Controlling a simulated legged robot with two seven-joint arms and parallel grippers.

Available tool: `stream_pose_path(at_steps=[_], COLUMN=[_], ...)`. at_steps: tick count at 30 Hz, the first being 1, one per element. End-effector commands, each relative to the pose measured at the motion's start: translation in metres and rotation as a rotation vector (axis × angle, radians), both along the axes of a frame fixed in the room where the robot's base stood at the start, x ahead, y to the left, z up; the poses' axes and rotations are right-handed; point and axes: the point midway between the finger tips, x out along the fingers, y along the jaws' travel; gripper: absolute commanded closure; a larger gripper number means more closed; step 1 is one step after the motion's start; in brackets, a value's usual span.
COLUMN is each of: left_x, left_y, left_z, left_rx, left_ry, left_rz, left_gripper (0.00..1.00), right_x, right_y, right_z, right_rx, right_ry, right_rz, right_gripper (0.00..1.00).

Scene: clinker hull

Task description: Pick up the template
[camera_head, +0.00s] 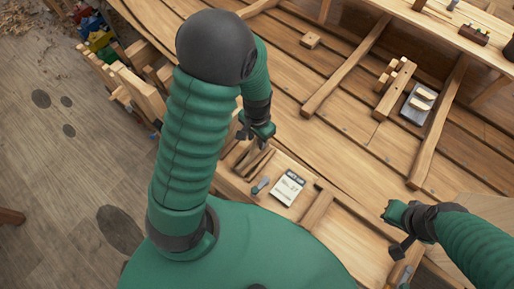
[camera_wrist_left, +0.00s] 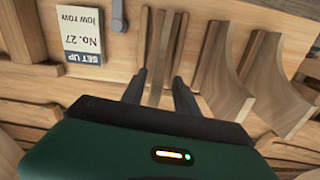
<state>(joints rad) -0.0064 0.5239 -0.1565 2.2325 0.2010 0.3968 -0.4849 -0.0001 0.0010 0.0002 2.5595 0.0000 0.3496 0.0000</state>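Several thin wooden template-like pieces (camera_head: 258,162) stand side by side on a bench near my body; I cannot tell which is the named template. In the left wrist view, narrow upright pieces (camera_wrist_left: 158,52) show between and just beyond the fingertips, and wider curved boards (camera_wrist_left: 218,72) stand to the right. My left gripper (camera_head: 257,138) hangs above these pieces. Its two dark fingers are spread in the wrist view (camera_wrist_left: 159,88), with nothing clearly clamped. My right gripper (camera_head: 397,229) is at the lower right, away from the pieces; its fingers are unclear.
A card marked No. 27 (camera_head: 288,188) lies beside the pieces, with a small grey-blue tool (camera_head: 261,185) near it. The planked hull (camera_head: 345,125) spreads behind. A wooden block (camera_head: 310,40) and a grey plate with wooden pieces (camera_head: 417,104) rest on it.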

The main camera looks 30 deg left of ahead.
Motion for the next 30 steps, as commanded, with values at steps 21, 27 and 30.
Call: stream_pose_path(at_steps=[21,27,30], left_x=[-0.001,-0.001,-0.001], left_y=[0.000,0.000,0.000], left_z=[-0.025,-0.025,-0.025], left_rx=[-0.001,-0.001,-0.001], left_ry=[0.000,-0.001,-0.001], left_rz=[0.002,0.002,0.002], left_gripper=[1.00,1.00,1.00], right_x=[0.000,0.000,0.000], right_y=[0.000,0.000,0.000], right_z=[0.008,0.008,0.009], right_rx=[0.000,0.000,0.000], right_ry=[0.000,0.000,0.000], right_rz=[0.000,0.000,0.000], right_gripper=[1.00,1.00,1.00])
